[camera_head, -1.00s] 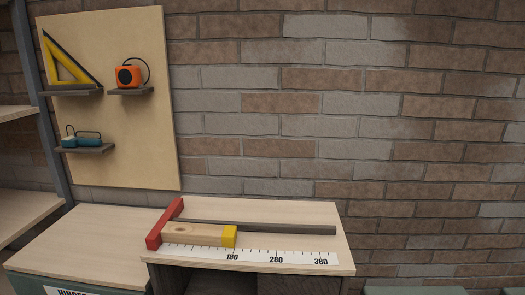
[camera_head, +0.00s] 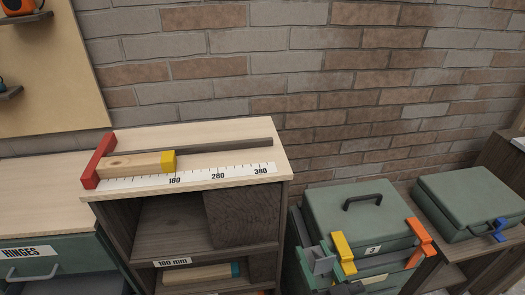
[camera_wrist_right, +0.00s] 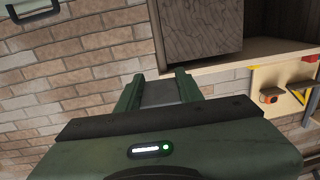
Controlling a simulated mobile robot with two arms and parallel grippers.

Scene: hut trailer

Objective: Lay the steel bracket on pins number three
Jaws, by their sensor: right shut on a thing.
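My right gripper (camera_head: 325,272) is low in the head view, in front of the green toolbox. It is shut on a grey metal piece, which looks like the steel bracket (camera_head: 322,260). In the right wrist view the same grey bracket (camera_wrist_right: 160,93) sits between the two green fingers of the right gripper (camera_wrist_right: 159,88). Much of the bracket is hidden by the gripper. I cannot make out any numbered pins. My left gripper is not in view.
A bench top (camera_head: 225,137) carries a ruler, a wood piece with a yellow end and a red stop (camera_head: 98,160). Below is a shelf labelled 180 mm. A green toolbox (camera_head: 355,212) with yellow and orange latches stands right, another case (camera_head: 465,200) beyond it.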

